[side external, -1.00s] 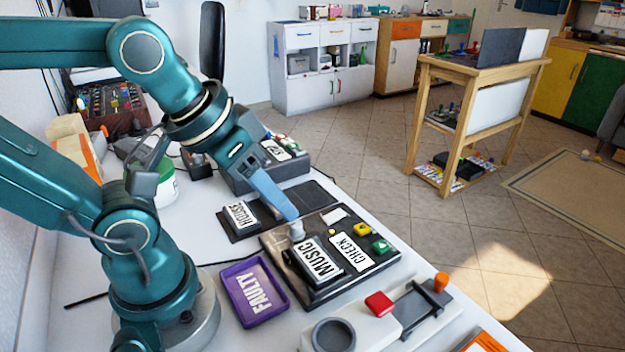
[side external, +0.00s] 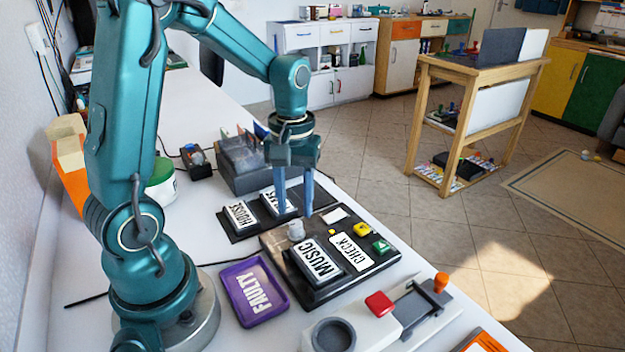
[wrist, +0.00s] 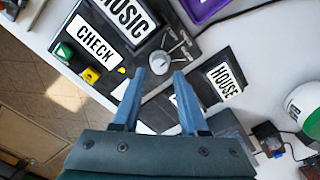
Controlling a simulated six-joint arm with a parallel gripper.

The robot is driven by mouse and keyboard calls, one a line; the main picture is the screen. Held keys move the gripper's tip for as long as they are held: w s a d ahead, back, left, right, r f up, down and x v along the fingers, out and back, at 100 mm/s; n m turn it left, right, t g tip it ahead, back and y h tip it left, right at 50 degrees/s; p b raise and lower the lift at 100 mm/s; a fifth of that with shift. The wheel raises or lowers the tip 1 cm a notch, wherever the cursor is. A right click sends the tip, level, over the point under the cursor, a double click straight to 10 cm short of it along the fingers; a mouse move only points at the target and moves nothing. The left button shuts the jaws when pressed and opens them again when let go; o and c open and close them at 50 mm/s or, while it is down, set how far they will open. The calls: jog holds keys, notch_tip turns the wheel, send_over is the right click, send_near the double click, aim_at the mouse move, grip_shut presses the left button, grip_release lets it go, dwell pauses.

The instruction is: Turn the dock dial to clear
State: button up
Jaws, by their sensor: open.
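The dark dock (side external: 330,285) lies on the white table with a MUSIC plate (side external: 318,258) and a CHECK label (side external: 351,252). Its small grey dial (side external: 296,230) stands at the dock's back left corner; in the wrist view the dial (wrist: 160,62) has a pale pointer and marks around it too small to read. My gripper (side external: 295,211) points down with its two blue fingers apart and empty. In the wrist view my gripper (wrist: 159,73) has its fingertips on either side of the dial's near edge. I cannot tell whether they touch it.
A HOUSE plate (side external: 240,215) and another plate (side external: 277,203), partly hidden, lie behind the dock. A purple FAULTY tray (side external: 254,291) is at the left. Yellow (side external: 361,229) and green (side external: 381,246) buttons sit on the dock's right. A grey device with a red button (side external: 379,304) stands in front.

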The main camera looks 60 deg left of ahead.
aim_at(296, 223)
jog(key=shift+f, duration=2.15)
jog(key=shift+c, duration=0.3)
grip_shut()
